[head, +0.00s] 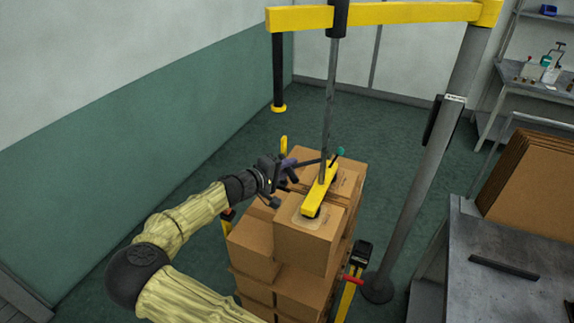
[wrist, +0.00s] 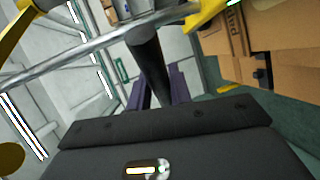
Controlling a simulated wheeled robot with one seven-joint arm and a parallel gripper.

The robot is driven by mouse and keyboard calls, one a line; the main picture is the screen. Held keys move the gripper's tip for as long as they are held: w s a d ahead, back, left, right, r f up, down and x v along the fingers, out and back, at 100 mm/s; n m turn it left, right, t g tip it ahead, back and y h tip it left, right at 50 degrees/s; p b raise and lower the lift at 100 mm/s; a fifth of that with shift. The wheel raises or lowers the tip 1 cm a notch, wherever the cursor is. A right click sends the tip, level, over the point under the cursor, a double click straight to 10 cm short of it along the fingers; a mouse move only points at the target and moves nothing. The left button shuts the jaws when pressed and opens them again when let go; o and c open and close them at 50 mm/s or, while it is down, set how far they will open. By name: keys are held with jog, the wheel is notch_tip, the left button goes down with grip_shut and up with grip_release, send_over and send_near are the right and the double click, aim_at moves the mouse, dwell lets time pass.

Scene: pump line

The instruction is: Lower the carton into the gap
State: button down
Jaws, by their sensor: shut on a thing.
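The carton (head: 303,247) is brown and sits under the yellow lifter head (head: 318,195) at the near side of the stack. A pale label or patch shows on its top, beside the lifter head. The carton looks upright, with its top near the level of the neighbouring cartons; I cannot tell how far it is from them or from what is beneath. The gap itself is hidden. My gripper (head: 289,172) is left of the lifter head. In the wrist view its purple fingers (wrist: 160,92) are shut around a dark handle grip (wrist: 150,62) on the lifter's metal bar (wrist: 85,48).
Stacked cartons (head: 252,252) surround the held one. A yellow crane beam (head: 400,13) with a hanging rod (head: 329,105) is above, and its grey post (head: 425,170) stands to the right. A grey bench (head: 505,255) is at right. Floor behind the stack is clear.

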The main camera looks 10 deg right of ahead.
notch_tip(320, 180, down, 3)
jog(key=shift+f+b, duration=0.1)
jog(key=shift+b, duration=0.6)
jog(key=c, duration=1.3)
grip_release()
jog(key=b+v, duration=0.2)
jog(key=v, duration=0.6)
jog(key=b+v, duration=0.2)
jog(key=v, duration=0.7)
jog(key=shift+s+a+r, duration=0.1)
jog(key=shift+a+r, duration=0.05)
jog(key=shift+r, duration=0.1)
